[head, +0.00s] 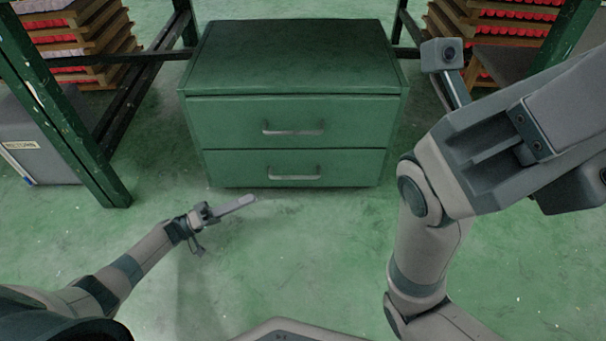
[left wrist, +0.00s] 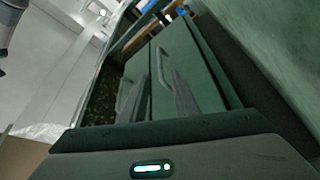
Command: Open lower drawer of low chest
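The low chest (head: 290,60) is dark green with two drawers, both closed. The upper drawer (head: 220,118) and the lower drawer (head: 230,165) each have a grey bar handle; the lower handle (head: 295,177) sits near the floor. My left gripper (head: 250,199) is in front of the chest, left of the lower handle and apart from it. In the left wrist view its two fingers (left wrist: 176,92) show a gap with nothing held. The lower handle (left wrist: 164,66) lies beyond them, and the upper handle (left wrist: 120,98) is further left. My right arm is at the right; its fingertips do not show.
A dark green frame with posts (head: 75,130) stands at both sides of the chest. A grey bin (head: 40,135) is at the left. Stacked wooden trays with red items (head: 85,45) are at the back. The green floor in front of the chest is clear.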

